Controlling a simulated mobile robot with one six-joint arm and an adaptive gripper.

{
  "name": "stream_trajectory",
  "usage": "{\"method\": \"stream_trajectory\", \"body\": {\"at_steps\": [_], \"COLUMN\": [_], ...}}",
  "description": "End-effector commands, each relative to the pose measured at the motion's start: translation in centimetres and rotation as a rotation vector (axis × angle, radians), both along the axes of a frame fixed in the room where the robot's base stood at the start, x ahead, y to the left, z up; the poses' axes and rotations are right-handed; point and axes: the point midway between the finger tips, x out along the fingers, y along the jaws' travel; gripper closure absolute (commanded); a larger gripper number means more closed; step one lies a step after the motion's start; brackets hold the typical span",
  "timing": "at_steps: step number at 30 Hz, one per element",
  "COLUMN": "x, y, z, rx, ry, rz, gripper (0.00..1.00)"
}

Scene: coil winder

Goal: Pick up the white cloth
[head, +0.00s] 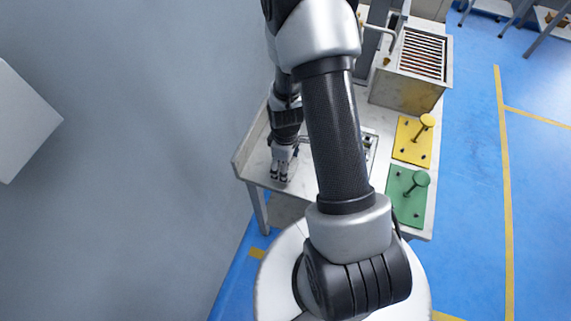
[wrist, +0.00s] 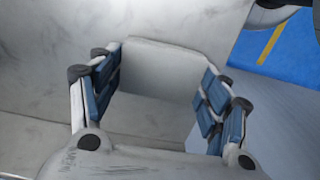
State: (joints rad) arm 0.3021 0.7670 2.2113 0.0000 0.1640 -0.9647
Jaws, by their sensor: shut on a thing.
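The white cloth (wrist: 160,70) shows in the wrist view as a pale, flat-sided piece between the two blue-padded fingers. My gripper (wrist: 158,92) is shut on it, with one finger along each side. In the head view my gripper (head: 280,176) points down at the left end of the white worktable (head: 251,161). I cannot pick out the cloth in the head view, and I cannot tell whether it still touches the table.
On the right of the table are a green plate (head: 403,197) and a yellow plate (head: 408,150), each with a mushroom-shaped knob. A metal box with slats (head: 402,92) stands behind them. A grey wall (head: 140,150) lies to the left. Blue floor (head: 470,200) is open to the right.

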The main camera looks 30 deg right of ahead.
Motion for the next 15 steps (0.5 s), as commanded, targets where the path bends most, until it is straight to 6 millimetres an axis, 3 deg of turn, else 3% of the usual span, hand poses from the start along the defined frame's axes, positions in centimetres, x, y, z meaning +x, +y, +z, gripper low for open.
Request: {"method": "stream_trajectory", "body": {"at_steps": [8,15], "x": [0.1,0.2], "y": [0.0,-0.1], "z": [3.1,9.8], "rx": [-0.001,-0.002], "ry": [-0.003,-0.007], "rz": [0.000,0.000], "gripper": [0.48,0.48]}}
